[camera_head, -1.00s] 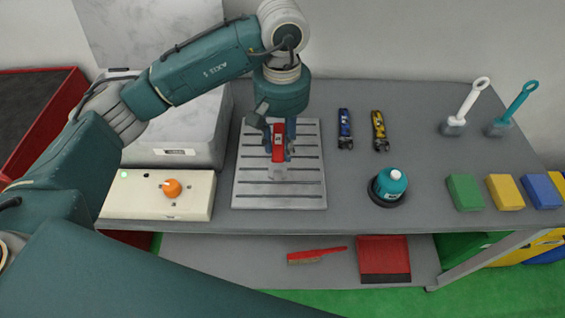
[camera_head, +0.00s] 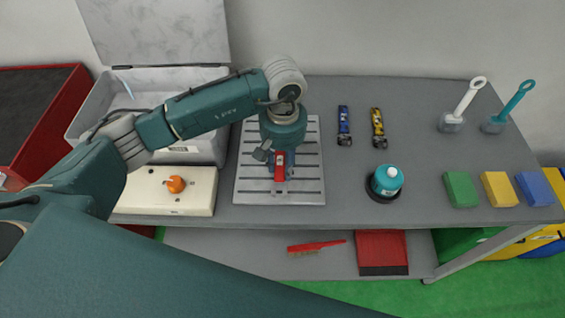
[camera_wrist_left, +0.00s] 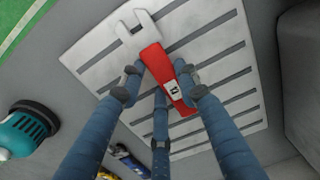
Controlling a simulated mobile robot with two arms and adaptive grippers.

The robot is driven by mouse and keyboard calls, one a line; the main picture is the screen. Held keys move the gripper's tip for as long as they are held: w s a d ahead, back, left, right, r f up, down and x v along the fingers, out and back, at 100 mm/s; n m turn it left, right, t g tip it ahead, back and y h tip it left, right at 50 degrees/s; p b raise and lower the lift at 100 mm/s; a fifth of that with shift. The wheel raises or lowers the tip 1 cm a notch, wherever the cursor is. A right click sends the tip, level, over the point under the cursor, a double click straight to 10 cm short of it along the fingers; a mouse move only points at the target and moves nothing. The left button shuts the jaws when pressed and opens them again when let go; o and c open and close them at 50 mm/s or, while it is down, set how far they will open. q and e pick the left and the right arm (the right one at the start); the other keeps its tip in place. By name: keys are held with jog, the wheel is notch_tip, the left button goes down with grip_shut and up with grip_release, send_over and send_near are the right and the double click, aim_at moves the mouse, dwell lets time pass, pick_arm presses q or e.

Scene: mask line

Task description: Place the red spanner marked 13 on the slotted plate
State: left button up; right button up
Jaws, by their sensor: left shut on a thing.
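The red spanner (camera_head: 280,166) is in my left gripper (camera_head: 280,170), over the middle of the slotted plate (camera_head: 308,188). In the left wrist view, the spanner's red handle (camera_wrist_left: 160,68) has a small label, too small to read, and a pale open-jaw end (camera_wrist_left: 137,32). The blue fingers of my left gripper (camera_wrist_left: 160,88) are shut around the handle. The light grey slotted plate (camera_wrist_left: 225,65) lies behind the spanner. I cannot tell whether the spanner touches the plate. My right gripper is not in view.
A cream box with an orange knob (camera_head: 175,185) and an open grey case (camera_head: 205,150) stand left of the plate. Coloured blocks (camera_head: 460,190) lie farther right.

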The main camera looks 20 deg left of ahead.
aim_at(283, 168)
pick_arm(q)
jog(key=shift+f, duration=0.2)
jog(key=o, duration=1.2)
jog(key=shift+r, duration=0.1)
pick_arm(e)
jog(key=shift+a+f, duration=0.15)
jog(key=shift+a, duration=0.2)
pick_arm(q)
jog(key=shift+r, duration=0.1)
jog(key=shift+r, duration=0.2)
notch_tip(283, 168, up, 12)
jog(key=b, duration=0.3)
jog(key=shift+f+b, duration=0.15)
jog(key=shift+b, duration=0.25)
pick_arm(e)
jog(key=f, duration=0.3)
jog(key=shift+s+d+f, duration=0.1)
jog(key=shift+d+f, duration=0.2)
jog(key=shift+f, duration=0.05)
